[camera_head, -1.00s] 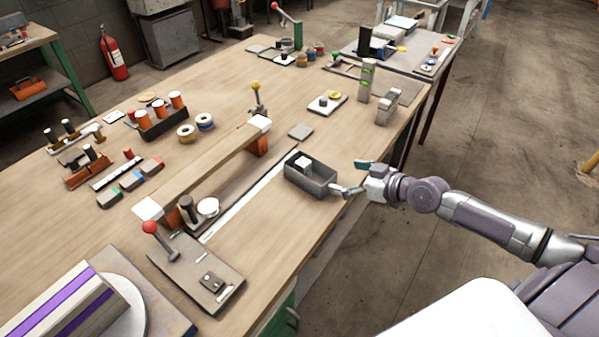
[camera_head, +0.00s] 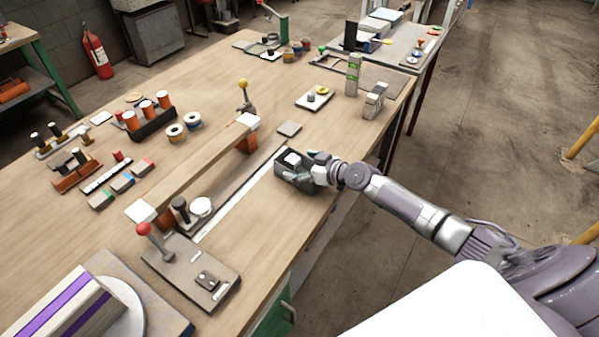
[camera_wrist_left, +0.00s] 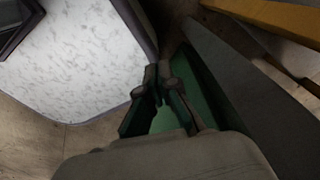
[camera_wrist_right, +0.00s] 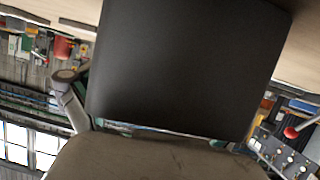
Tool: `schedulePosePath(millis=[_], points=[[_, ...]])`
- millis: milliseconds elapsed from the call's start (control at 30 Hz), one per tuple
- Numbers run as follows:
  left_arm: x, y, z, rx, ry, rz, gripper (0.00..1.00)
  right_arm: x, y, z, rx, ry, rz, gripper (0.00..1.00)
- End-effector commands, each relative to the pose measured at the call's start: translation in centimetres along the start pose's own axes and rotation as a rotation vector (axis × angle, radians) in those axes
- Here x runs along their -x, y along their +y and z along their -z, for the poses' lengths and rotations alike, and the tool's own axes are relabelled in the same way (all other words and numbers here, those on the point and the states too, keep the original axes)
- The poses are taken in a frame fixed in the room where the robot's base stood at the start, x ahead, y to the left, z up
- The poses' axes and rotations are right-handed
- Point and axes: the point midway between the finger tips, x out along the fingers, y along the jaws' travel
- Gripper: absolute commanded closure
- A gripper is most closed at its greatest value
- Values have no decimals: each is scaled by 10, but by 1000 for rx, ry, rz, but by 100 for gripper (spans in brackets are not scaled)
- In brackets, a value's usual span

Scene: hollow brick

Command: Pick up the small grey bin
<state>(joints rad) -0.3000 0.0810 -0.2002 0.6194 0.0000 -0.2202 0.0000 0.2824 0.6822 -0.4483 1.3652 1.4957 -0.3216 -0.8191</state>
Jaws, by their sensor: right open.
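The small grey bin (camera_head: 293,186) is an open-topped dark grey box near the right edge of the workbench, with a small whitish block (camera_head: 293,158) inside. My right gripper (camera_head: 302,168) is open at the bin's right end, with its fingers spread about the bin and overlapping it in the head view. Whether they touch it is not clear. In the right wrist view a dark grey bin wall (camera_wrist_right: 185,65) fills the middle. One finger (camera_wrist_right: 68,98) shows at its left. My left gripper (camera_wrist_left: 165,95) shows only in its own wrist view, away from the bin; its opening is unclear.
A long raised wooden bar (camera_head: 195,172) runs along the bench left of the bin. A flat grey plate (camera_head: 289,129) lies behind the bin. A red-knobbed lever fixture (camera_head: 190,270) stands nearer the front. Bare bench top (camera_head: 262,237) lies in front of the bin.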

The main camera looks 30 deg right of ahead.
Motion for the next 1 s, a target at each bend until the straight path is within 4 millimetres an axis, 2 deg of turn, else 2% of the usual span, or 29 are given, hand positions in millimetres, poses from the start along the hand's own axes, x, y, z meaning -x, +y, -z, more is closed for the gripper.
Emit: schedulePosePath(millis=[200,500,567,1000], points=[[0,0,0,0,0,0,100,-1,0,0,1,-1,0,0],[0,0,0,0,1,0,100,-1,0,-1,0,-2,0,50],[0,0,0,0,1,0,100,-1,0,-2,0,-3,1,58],[2,1,1,1,1,-1,100,2,-1,3,3,-5,2,58]])
